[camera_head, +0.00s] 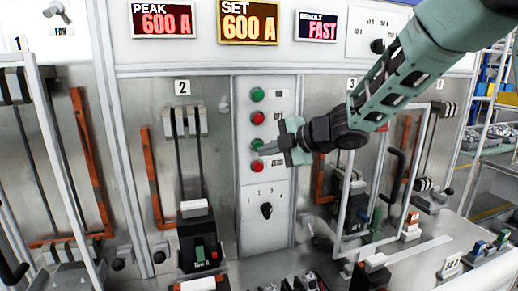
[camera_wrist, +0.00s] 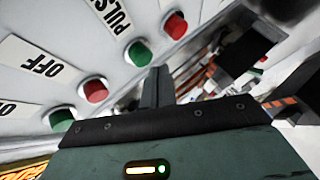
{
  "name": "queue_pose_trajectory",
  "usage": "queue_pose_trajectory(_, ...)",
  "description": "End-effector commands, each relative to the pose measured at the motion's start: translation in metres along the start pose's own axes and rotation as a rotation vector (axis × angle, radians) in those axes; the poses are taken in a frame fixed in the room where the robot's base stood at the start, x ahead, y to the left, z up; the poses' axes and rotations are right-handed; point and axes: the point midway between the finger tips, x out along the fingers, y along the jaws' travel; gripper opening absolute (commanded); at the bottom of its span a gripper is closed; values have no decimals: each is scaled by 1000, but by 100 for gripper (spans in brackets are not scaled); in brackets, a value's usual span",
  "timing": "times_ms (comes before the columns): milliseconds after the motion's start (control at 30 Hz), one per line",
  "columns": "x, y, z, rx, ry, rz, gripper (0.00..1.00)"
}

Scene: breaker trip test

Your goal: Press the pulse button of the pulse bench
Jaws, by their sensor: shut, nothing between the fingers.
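The pulse button is a green button (camera_head: 257,145), third from the top in a column on the white centre panel. In the wrist view the green pulse button (camera_wrist: 138,53) sits beside its PULSE label, partly cut off at the top edge. My gripper (camera_head: 264,151) is shut and empty, its fingertips in front of the panel close to the lower green and red buttons. In the wrist view the closed fingertips (camera_wrist: 159,73) are just right of and below the pulse button. I cannot tell whether they touch it.
A red button (camera_head: 257,166) is just below the pulse button; a red OFF button (camera_head: 258,118) and a green ON button (camera_head: 257,95) are above. A black selector knob (camera_head: 266,210) is lower on the panel. Displays (camera_head: 249,23) above read 600 A and FAST. Breaker 2 (camera_head: 199,240) stands to the left.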

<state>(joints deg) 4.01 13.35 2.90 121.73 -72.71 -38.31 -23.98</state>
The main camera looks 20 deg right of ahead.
Motion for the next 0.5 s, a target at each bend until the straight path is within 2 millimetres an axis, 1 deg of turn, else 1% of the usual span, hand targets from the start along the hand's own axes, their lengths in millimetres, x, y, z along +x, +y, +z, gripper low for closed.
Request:
queue_pose_trajectory(200,-2,-2,-2,0,0,0,0)
queue_pose_trajectory(500,-22,-16,-16,0,0,0,0)
